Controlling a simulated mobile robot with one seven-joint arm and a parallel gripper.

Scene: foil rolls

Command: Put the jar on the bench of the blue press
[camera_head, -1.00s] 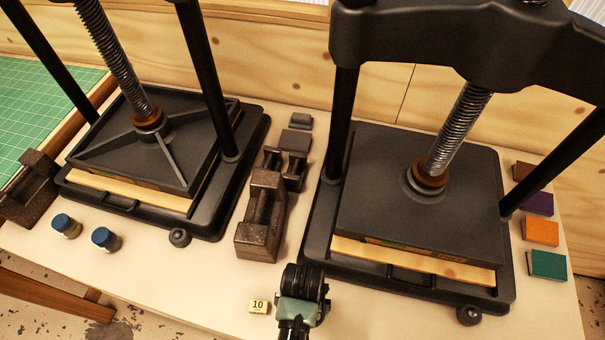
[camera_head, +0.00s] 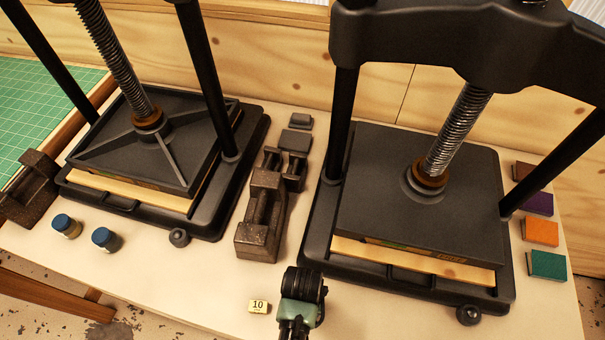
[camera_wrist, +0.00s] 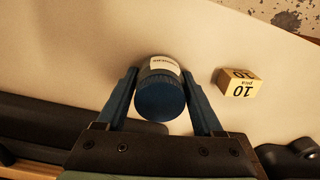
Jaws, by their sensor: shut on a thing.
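A jar with a blue lid and a pale printed label (camera_wrist: 160,103) is between the two blue fingers of my gripper (camera_wrist: 159,78) in the wrist view. The fingers are shut on its sides. In the head view my arm's end is at the bottom middle, in front of the right press, and the held jar is hidden. Two presses stand on the bench (camera_head: 190,285): the left press (camera_head: 215,200) and the right press (camera_head: 420,215). Both look dark grey; neither clearly looks blue. Two more blue-lidded jars (camera_head: 66,226) (camera_head: 106,240) stand before the left press.
A yellow block marked 10 (camera_head: 258,306) lies left of my arm; it also shows in the wrist view (camera_wrist: 237,85). Dark metal weights (camera_head: 262,215) fill the gap between the presses. Several coloured blocks (camera_head: 541,232) lie at right.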

